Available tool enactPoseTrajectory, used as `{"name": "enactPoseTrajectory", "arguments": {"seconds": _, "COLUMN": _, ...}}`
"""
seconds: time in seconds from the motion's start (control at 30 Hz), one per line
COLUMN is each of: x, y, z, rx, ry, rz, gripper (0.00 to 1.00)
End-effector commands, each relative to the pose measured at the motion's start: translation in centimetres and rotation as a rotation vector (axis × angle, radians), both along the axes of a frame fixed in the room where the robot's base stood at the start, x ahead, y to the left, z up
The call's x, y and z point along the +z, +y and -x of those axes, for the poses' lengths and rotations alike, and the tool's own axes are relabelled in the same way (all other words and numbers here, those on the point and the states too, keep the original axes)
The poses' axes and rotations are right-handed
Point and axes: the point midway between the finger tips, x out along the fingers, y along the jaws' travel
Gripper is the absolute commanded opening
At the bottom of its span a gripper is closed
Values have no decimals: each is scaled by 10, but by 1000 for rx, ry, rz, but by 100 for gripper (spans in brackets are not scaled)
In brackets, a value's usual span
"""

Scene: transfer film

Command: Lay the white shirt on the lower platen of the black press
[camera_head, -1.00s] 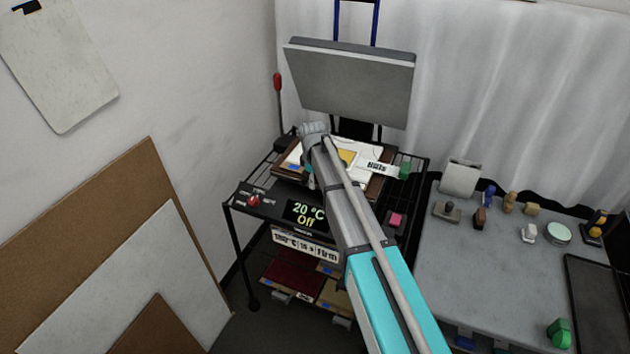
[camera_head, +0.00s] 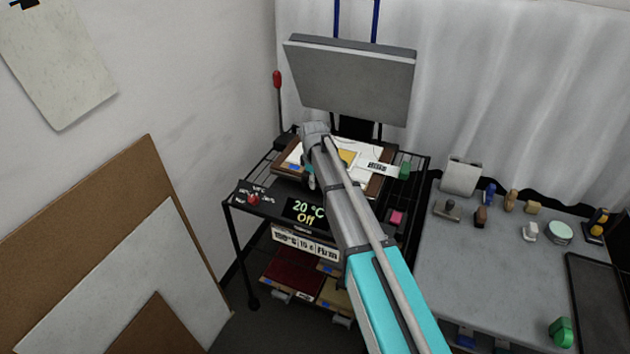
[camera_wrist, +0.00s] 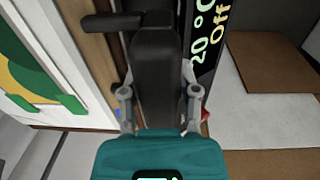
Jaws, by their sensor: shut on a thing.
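The white shirt (camera_head: 295,153), with a yellow patch, lies flat on a brown-edged board over the black press; its print shows yellow and green in the wrist view (camera_wrist: 15,22). My gripper (camera_wrist: 158,45) is at the board's front edge, shut on what looks like its dark handle; the fingertips are partly hidden. In the head view my arm covers much of the shirt and the gripper. The lower platen is hidden under the board, and I cannot tell whether they touch. The grey upper platen (camera_head: 350,80) stands raised and tilted back.
The press's black panel reads "20 °C Off" (camera_head: 305,213). A red-knobbed lever (camera_head: 277,80) stands at left. Boards with cloth (camera_head: 292,272) lie on the lower shelf. A grey table (camera_head: 470,265) at right holds small tools. Flat boards (camera_head: 130,220) lean at the left wall.

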Motion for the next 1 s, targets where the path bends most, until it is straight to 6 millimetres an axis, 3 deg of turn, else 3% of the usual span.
{"name": "enactPoseTrajectory", "arguments": {"seconds": 0.03, "x": 0, "y": 0, "z": 0, "rx": 0, "ry": -1, "rz": 0, "gripper": 45}}
{"name": "enactPoseTrajectory", "arguments": {"seconds": 0.23, "x": 0, "y": 0, "z": 0, "rx": 0, "ry": -1, "rz": 0, "gripper": 82}}
{"name": "enactPoseTrajectory", "arguments": {"seconds": 0.77, "x": 0, "y": 0, "z": 0, "rx": -1, "ry": 0, "rz": 0, "gripper": 82}}
{"name": "enactPoseTrajectory", "arguments": {"seconds": 1.0, "x": 13, "y": -11, "z": 4, "rx": -49, "ry": -20, "rz": -7, "gripper": 82}}
